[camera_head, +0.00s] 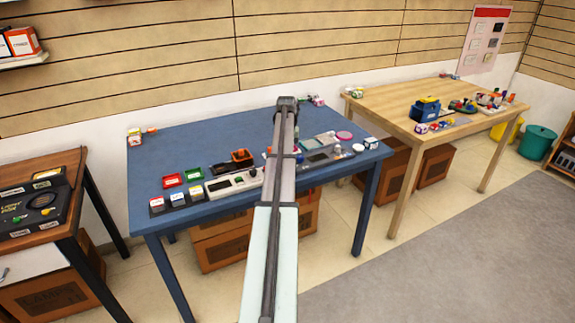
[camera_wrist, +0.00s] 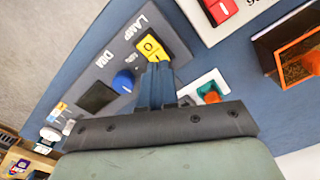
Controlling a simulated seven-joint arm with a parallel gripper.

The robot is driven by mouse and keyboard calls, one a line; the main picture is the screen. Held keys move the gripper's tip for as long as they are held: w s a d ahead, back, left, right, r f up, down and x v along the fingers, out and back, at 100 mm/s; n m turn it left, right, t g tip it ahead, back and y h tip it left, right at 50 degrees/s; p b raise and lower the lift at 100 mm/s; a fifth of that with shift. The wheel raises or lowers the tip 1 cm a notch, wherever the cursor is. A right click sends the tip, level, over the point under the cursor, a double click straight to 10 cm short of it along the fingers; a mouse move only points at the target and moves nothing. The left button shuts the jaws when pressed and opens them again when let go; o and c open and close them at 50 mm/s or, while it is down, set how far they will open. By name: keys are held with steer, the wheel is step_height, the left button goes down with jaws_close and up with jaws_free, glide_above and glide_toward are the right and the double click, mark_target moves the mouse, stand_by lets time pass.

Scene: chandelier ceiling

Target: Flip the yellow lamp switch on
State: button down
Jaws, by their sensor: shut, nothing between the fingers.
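The yellow lamp switch (camera_wrist: 151,46) is a rocker with dark marks, set in a dark grey panel (camera_wrist: 108,62) lettered LAMP and DIM. In the wrist view it lies just beyond my fingertips. My gripper (camera_wrist: 159,68) is shut and empty, with its tips at the switch's near edge. I cannot tell whether they touch it. The tips cover part of the panel there. A blue knob (camera_wrist: 123,81) sits on the same panel, left of the fingers. In the head view my arm crosses the table, and I cannot make out the switch.
The panel is on a blue table (camera_head: 200,142). A white panel with a red switch (camera_wrist: 221,9) lies beyond it. An orange block in a dark box (camera_wrist: 298,58) and a small white part with orange and green (camera_wrist: 207,94) are to the right. A wooden table (camera_head: 400,112) stands at right.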

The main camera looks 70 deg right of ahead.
steer(key=shift+f, duration=1)
stand_by(0.9)
steer(key=shift+r, duration=3.55)
